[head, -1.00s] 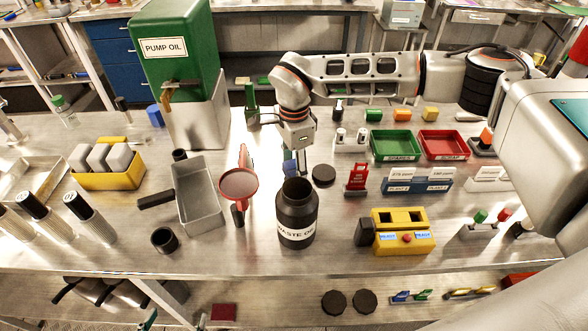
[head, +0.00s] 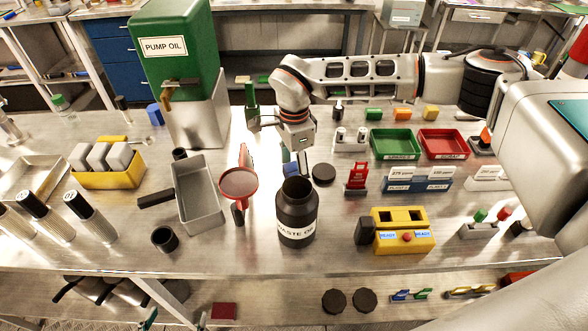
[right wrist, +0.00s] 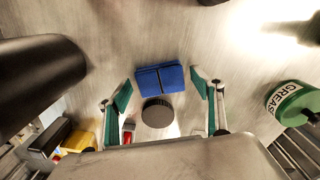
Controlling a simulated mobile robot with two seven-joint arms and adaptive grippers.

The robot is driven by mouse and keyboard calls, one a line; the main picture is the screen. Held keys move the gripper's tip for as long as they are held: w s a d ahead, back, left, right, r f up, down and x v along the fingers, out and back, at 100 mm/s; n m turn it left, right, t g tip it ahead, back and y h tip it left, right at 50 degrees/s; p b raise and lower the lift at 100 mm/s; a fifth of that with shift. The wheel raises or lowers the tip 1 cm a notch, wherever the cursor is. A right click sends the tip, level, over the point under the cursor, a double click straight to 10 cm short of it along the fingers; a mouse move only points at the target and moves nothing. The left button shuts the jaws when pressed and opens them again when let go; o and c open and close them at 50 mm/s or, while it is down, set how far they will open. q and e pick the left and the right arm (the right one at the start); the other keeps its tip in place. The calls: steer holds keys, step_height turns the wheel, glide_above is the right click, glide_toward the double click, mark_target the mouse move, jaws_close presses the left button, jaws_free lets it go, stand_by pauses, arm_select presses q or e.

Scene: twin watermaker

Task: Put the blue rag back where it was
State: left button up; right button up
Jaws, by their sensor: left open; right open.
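The blue rag (head: 289,168) lies folded on the steel bench, partly hidden by my right gripper (head: 283,143). The right wrist view shows the rag (right wrist: 160,78) flat, with a dark line across it. My right gripper (right wrist: 162,86) is open and empty, its teal-padded fingers spread to either side of the rag without visible contact. A black round cap (right wrist: 157,112) lies close beside the rag. My left gripper (head: 177,318) shows only its fingertips at the bottom edge of the head view, open and empty, in front of the bench.
The waste oil bottle (head: 297,215) stands just in front of the rag. A red funnel (head: 238,184) is to its left. A green grease container (right wrist: 292,103) stands behind. A yellow device (head: 403,232) is at right. A blue block (head: 155,115) stands near the pump oil container (head: 178,45).

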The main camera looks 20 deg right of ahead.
mark_target(294, 171)
step_height(294, 171, up, 12)
steer(key=b, duration=0.1)
steer(key=shift+f, duration=0.1)
stand_by(0.6)
